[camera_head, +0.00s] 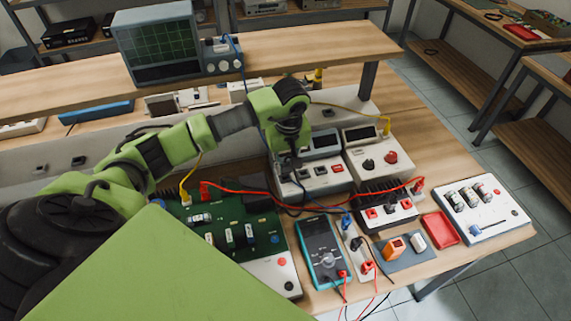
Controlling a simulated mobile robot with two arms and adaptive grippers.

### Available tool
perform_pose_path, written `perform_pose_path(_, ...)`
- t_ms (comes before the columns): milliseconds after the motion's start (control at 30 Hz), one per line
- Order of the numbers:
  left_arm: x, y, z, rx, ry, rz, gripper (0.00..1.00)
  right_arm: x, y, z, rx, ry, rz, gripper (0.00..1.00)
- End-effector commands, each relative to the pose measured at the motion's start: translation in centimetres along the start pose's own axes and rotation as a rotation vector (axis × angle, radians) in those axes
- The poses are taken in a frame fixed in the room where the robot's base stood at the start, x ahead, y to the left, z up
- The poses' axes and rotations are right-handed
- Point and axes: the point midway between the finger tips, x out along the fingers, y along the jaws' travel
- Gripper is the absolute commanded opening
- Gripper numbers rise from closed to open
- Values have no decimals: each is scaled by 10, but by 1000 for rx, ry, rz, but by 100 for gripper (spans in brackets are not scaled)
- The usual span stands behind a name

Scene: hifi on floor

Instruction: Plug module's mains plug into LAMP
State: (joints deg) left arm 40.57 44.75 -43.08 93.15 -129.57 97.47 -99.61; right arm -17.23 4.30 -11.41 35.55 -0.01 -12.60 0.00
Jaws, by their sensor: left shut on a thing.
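My left gripper (288,164) points down over the front left of a white box with a dark display (318,178), whose front carries dark sockets and a red switch. The gripper is shut on a small dark thing that looks like the mains plug, mostly hidden by the fingers. I cannot tell whether it is in a socket or just above one. A dark cable (292,208) runs from below the gripper toward the right. No LAMP label is readable. A black finned module (386,206) with red terminals stands to the right. My right gripper is not in view.
A green circuit board (228,232) lies left of a blue multimeter (325,252). A second white box (371,150), a red tray (440,229) and a white component panel (482,208) stand to the right. Red leads cross in front. A shelf with an oscilloscope (157,45) is behind.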

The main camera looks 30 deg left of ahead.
Motion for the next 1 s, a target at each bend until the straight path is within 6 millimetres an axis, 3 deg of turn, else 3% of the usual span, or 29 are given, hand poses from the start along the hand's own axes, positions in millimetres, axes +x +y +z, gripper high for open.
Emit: perform_pose_path(1000, 1, 0, 0, 0, 0, 0, 1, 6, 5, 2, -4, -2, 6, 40)
